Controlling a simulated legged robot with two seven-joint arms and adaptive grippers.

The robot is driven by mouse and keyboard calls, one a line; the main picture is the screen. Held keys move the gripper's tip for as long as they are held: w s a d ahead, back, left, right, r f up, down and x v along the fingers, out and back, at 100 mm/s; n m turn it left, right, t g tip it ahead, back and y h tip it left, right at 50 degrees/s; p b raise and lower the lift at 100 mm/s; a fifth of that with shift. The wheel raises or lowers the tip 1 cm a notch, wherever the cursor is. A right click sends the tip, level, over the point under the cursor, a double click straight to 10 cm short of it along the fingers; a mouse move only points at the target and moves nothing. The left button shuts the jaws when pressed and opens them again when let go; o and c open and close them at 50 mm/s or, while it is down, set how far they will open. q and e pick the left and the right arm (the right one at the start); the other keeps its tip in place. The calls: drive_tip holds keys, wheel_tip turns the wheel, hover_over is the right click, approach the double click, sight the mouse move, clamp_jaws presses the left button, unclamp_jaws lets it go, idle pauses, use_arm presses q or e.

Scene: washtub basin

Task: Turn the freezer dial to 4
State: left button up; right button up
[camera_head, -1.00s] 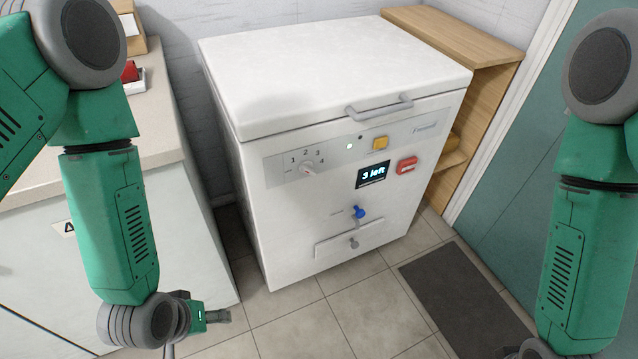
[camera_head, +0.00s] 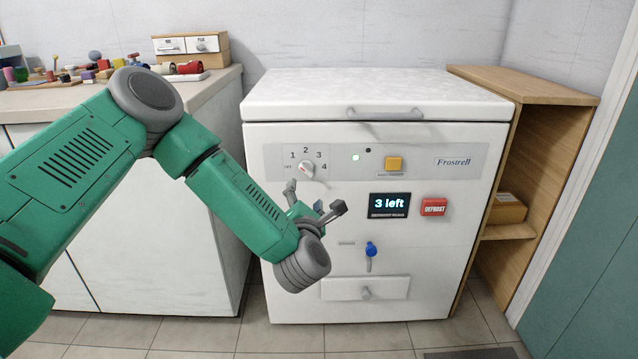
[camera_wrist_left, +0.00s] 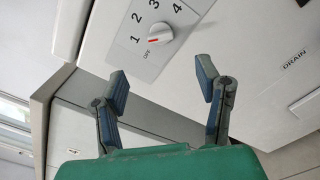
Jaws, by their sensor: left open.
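The white chest freezer (camera_head: 290,225) stands ahead with its lid shut. Its dial (camera_head: 307,168) is a small white knob with a red mark, on a grey panel at the upper left of the front. Numbers 1 to 4 and OFF surround it. In the left wrist view the dial (camera_wrist_left: 160,34) is above and between the fingers, and its red mark lies on the OFF side. My left gripper (camera_head: 316,200) is open and empty, just below the dial and apart from it. It also shows in the left wrist view (camera_wrist_left: 164,88). My right gripper is out of view.
A counter (camera_head: 222,92) stands left and a wooden shelf (camera_head: 545,100) right.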

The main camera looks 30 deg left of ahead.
sight(307, 172)
use_arm(q)
drive_tip(key=b+x, duration=0.1)
drive_tip(key=x, duration=0.4)
drive_tip(key=b+x, duration=0.2)
drive_tip(key=x, duration=0.4)
drive_tip(key=shift+w+d+f, duration=0.1)
drive_tip(key=shift+w+d, duration=0.05)
drive_tip(key=shift+d, duration=0.1)
drive_tip(key=shift+b+x, duration=0.35)
drive_tip(key=shift+x, duration=0.45)
drive_tip(key=shift+a, duration=0.1)
drive_tip(key=shift+c, duration=0.4)
drive_tip(key=c, duration=1.1)
